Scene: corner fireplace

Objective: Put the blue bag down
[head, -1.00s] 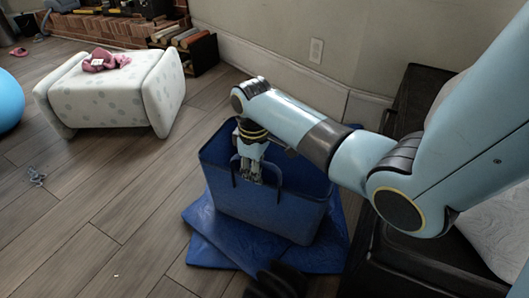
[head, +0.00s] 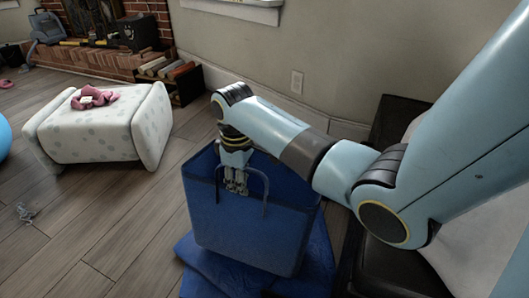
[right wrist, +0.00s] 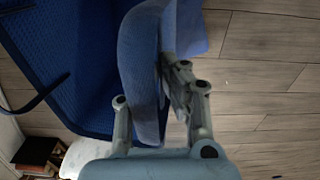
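The blue bag (head: 245,228) is upright with its open top facing up, in the middle of the head view. My right gripper (head: 237,188) is at its near handle. The bag's dark blue side fills the upper left of that view. A blue folded mat or cloth (head: 318,262) lies beneath the bag. I cannot tell whether the bag's bottom touches it. My left gripper is not in view.
A white spotted ottoman (head: 90,135) with a pink item (head: 95,97) on top stands at left. A dark seat (head: 395,270) is at right. Wooden floor (head: 110,225) at left is mostly clear.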

